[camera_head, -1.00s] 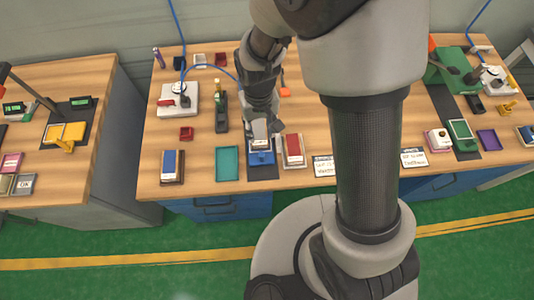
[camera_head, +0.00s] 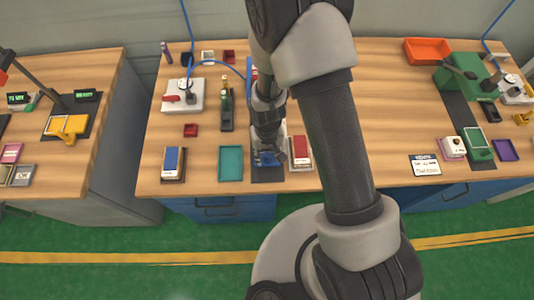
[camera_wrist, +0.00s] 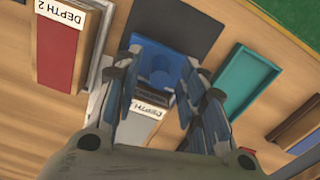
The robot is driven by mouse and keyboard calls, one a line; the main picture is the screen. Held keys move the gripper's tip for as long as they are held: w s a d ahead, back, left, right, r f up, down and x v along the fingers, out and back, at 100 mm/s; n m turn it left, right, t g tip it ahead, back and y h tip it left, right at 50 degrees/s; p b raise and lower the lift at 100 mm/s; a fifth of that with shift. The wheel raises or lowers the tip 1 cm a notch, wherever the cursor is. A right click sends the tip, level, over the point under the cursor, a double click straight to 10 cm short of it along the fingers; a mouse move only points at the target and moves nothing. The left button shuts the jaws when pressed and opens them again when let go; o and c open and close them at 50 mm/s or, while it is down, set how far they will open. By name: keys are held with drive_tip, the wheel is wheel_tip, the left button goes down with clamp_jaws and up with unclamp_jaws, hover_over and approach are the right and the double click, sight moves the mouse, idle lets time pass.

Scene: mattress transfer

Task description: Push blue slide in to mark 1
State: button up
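The blue slide (camera_head: 266,160) is at the front of the table on a dark mat, partly covered by my gripper (camera_head: 269,150). My gripper (camera_wrist: 164,78) is open, with one finger on each side of the blue slide's label end. I cannot tell whether the fingers touch it. No mark 1 can be read.
A red block labelled "DEPTH 2" (camera_wrist: 60,45) stands beside the slide, and a teal tray (camera_wrist: 246,80) lies on the other side. A blue-topped block (camera_head: 173,162) is further left. An orange tray (camera_head: 427,51) is at the back right. The table's front edge is close.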

drive_tip(key=shift+f, duration=0.1)
drive_tip(key=shift+c, duration=0.4)
clamp_jaws()
idle(0.4)
